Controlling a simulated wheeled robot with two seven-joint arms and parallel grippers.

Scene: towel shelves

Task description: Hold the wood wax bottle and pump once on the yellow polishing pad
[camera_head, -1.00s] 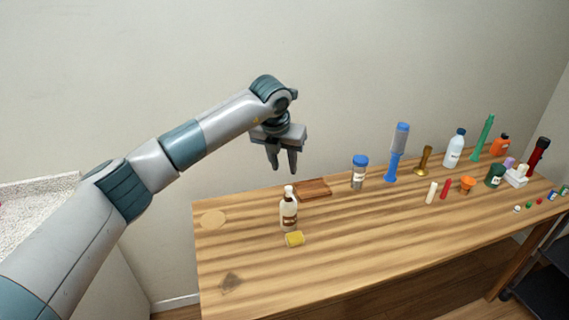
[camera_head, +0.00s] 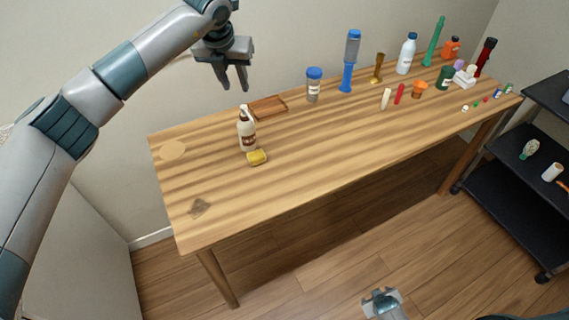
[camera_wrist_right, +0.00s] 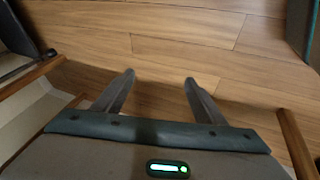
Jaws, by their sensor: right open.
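The wood wax bottle (camera_head: 247,131), cream and brown with a white pump top, stands upright on the left part of the table. The yellow polishing pad (camera_head: 257,158) lies on the table just in front of the bottle, toward the table's front edge. My left gripper (camera_head: 235,82) hangs above and behind the bottle, fingers pointing down, apart and empty. My right gripper (camera_head: 382,302) is low at the bottom of the head view, away from the table. In the right wrist view, its fingers (camera_wrist_right: 160,88) are spread with only wood floor between them.
The wooden table (camera_head: 300,150) has clear room at its front and left. A brown wooden tray (camera_head: 268,107) lies behind the bottle. A blue-lidded jar (camera_head: 314,85) and several other bottles and small items stand to the right. A black shelf cart (camera_head: 515,195) stands at the far right.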

